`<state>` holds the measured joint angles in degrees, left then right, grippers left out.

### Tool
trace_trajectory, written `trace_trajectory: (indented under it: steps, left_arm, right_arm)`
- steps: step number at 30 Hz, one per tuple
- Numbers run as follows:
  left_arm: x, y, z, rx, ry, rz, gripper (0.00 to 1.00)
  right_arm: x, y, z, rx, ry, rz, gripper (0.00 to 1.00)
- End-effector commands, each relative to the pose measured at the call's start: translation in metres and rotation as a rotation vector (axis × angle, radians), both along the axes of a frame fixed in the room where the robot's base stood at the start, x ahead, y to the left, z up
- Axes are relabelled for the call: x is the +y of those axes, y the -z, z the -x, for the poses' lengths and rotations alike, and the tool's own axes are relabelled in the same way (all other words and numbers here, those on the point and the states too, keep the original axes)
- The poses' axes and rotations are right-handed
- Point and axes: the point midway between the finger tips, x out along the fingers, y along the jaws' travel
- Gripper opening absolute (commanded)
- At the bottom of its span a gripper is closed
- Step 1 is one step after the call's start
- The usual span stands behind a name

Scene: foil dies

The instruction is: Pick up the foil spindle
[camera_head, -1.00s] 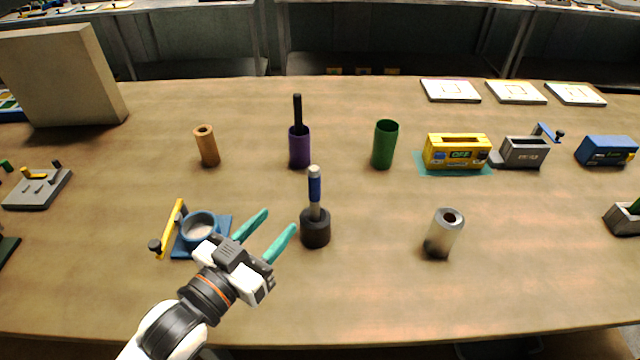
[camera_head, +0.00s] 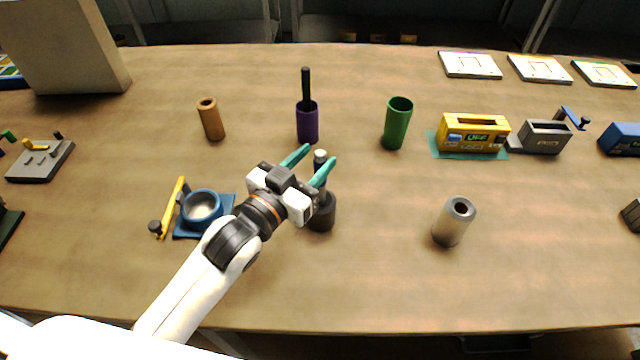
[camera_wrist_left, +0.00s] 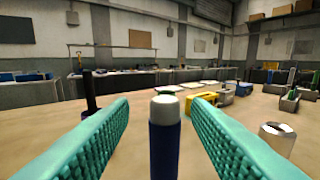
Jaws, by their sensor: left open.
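A spindle with a blue shaft and pale cap (camera_head: 320,156) stands upright in a round black base (camera_head: 321,214). In the left wrist view the spindle (camera_wrist_left: 164,135) rises between the two teal fingers. My left gripper (camera_head: 321,156) is open around its upper part, and I cannot tell whether either finger touches it. The gripper partly hides the shaft in the head view. A purple roll (camera_head: 308,125) with a black rod stands upright behind it. My right gripper is not in view.
A blue cup-shaped holder (camera_head: 202,209) with a yellow lever stands left of the gripper. A silver roll (camera_head: 453,223) stands to the right, and a green tube (camera_head: 397,124) and brown roll (camera_head: 211,120) stand farther back. The front of the table is clear.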

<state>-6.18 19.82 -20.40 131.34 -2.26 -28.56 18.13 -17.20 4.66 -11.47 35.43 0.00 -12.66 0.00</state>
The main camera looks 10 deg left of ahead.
Motion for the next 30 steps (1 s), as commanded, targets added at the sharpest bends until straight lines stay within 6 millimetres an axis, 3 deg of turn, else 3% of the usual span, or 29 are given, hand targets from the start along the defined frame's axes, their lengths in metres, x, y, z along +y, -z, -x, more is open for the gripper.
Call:
trace_trajectory:
  steps: [7,16,24,30]
  left_arm:
    - [-0.017,0.000,-0.032,-0.001,0.000,0.000,0.44]
    - [-0.019,0.002,-0.036,0.000,0.000,0.000,0.44]
    - [-0.019,0.002,-0.036,0.000,0.000,0.000,0.01]
    - [-0.018,0.001,-0.036,-0.002,0.000,0.001,0.00]
  right_arm:
    - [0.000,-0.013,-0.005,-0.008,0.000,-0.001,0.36]
    - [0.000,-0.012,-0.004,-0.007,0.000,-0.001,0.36]
    - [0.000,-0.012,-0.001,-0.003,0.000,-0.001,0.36]
    - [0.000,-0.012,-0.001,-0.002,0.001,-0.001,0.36]
